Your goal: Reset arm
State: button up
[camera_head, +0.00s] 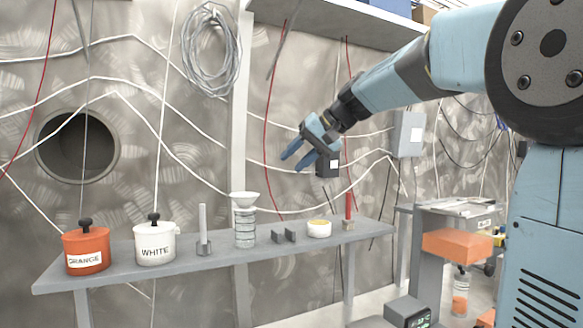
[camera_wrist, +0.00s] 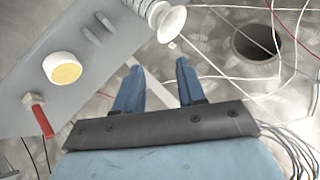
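My gripper (camera_head: 297,155) hangs in the air above and behind the right part of the grey shelf, with my arm reaching in from the right. Its two blue fingers are apart with nothing between them. In the wrist view my gripper (camera_wrist: 158,78) also shows open and empty, with the wall behind the fingertips. It touches nothing that I can see.
The shelf (camera_head: 130,270) carries an orange pot (camera_head: 86,247), a white pot (camera_head: 155,240), a funnel on a stacked holder (camera_head: 245,220), a yellow-topped white cup (camera_head: 319,229) and a red-handled item (camera_head: 348,208). Cables hang along the wall. An overhead shelf (camera_head: 340,20) is above.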

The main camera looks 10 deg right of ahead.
jog(key=s+d+f+h, duration=0.4)
jog(key=s+f, duration=0.8)
jog(key=s, duration=0.2)
jog(key=s+d+f+h, duration=0.4)
jog(key=s+f, duration=0.8)
jog(key=s, duration=0.1)
jog(key=shift+s+d+f, duration=0.2)
jog(key=shift+s+d, duration=0.15)
jog(key=shift+d, duration=0.05)
